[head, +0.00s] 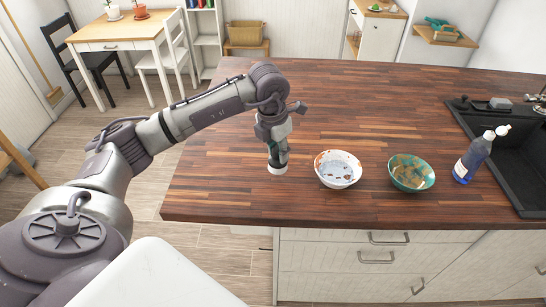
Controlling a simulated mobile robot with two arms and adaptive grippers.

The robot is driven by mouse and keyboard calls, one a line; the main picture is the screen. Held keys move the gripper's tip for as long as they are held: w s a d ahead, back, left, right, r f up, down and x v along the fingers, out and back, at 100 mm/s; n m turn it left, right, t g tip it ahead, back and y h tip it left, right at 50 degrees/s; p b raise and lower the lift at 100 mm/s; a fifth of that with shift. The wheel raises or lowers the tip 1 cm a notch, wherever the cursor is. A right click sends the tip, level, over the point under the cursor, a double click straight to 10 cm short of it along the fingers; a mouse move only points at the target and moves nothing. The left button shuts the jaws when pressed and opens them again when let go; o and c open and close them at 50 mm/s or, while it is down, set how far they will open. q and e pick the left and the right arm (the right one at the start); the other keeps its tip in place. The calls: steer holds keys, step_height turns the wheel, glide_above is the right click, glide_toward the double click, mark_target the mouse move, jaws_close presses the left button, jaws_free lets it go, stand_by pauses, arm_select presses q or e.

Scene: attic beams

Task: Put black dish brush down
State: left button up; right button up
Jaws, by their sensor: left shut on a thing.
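My left gripper (278,153) points down over the wooden counter (220,185), left of the two bowls. It is shut on the black dish brush (277,169). Only the brush's pale round lower end shows clearly below the fingers; the rest is hidden by the gripper or blends with its dark parts. The pale end is at or just above the counter top; I cannot tell if it touches. My right gripper is not in view.
A dirty white bowl (338,182) and a dirty teal bowl (410,187) stand right of the gripper. A blue soap bottle (473,160) stands beside the black sink (510,165). The counter is clear left of and behind the bowls. Its front edge is close below them.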

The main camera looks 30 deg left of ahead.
mark_target(274, 162)
arm_select(q)
steer(key=shift+s+a+f, duration=0.1)
steer(key=shift+a+f, duration=0.3)
steer(key=shift+a, duration=0.25)
step_height(274, 162, down, 3)
steer(key=shift+f+p, duration=0.15)
steer(key=shift+p, duration=0.75)
steer(key=shift+f, duration=0.6)
steer(key=o, duration=1)
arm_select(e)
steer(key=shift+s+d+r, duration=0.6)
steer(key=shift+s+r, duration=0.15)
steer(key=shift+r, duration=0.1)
arm_select(q)
steer(key=shift+r, duration=0.15)
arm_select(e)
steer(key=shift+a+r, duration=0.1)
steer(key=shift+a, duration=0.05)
